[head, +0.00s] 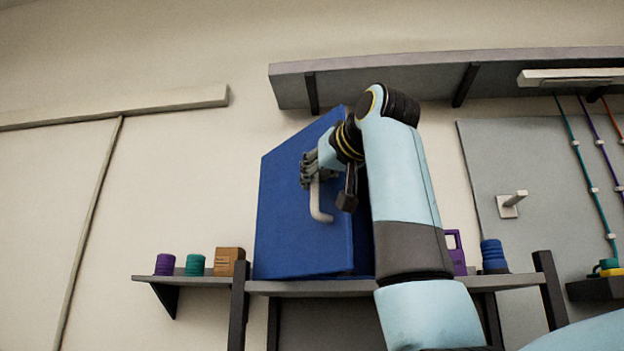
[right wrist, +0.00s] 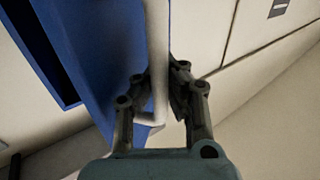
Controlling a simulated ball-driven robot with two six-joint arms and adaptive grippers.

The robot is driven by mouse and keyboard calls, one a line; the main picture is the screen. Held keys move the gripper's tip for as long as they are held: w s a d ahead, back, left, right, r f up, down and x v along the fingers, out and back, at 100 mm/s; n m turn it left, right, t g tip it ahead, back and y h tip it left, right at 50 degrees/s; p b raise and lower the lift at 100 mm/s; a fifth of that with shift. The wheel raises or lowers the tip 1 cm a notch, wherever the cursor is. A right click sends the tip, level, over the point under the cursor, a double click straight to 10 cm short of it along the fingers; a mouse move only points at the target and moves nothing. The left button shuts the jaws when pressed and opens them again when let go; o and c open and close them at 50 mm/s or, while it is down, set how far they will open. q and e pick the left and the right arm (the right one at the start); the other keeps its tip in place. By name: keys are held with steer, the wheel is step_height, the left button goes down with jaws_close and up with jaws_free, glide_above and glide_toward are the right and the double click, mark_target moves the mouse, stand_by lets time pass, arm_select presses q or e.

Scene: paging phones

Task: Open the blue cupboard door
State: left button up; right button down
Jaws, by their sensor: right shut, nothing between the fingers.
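The blue cupboard door (head: 285,215) stands at a slant on the shelf in the head view and looks ajar. Its blue face also fills the upper left of the right wrist view (right wrist: 105,45). The pale bar handle (head: 319,205) is on this face, its upper part hidden by my right gripper (head: 309,170). In the right wrist view, the handle (right wrist: 158,50) runs in line between the fingers of my right gripper (right wrist: 160,82). The gripper is shut with nothing held; whether it touches the handle is unclear. My left gripper is out of view.
On the shelf (head: 330,287), a purple item (head: 165,264), a teal item (head: 195,265) and a brown box (head: 229,261) stand left of the cupboard. A blue stack (head: 493,255) stands to its right. A grey overhead shelf (head: 430,78) hangs above.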

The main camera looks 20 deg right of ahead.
steer(key=c, duration=1.7)
jaws_free()
steer(key=shift+s+a+r, duration=0.15)
steer(key=shift+s+a, duration=0.1)
steer(key=shift+a, duration=0.35)
steer(key=shift+s+a+r, duration=0.1)
steer(key=shift+s+a, duration=0.15)
steer(key=shift+a, duration=0.35)
steer(key=shift+o, duration=0.7)
steer(key=d, duration=0.4)
steer(key=shift+w+f, duration=0.2)
steer(key=shift+f, duration=0.1)
steer(key=shift+s+a+r, duration=0.1)
steer(key=shift+a, duration=0.15)
steer(key=shift+s+a+r, duration=0.1)
steer(key=shift+s+a, duration=0.05)
steer(key=shift+a, duration=0.55)
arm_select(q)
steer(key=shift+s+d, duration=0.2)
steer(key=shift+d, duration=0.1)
arm_select(e)
steer(key=s+d, duration=0.2)
steer(key=s, duration=0.9)
steer(key=shift+s+d, duration=0.15)
steer(key=shift+s, duration=0.25)
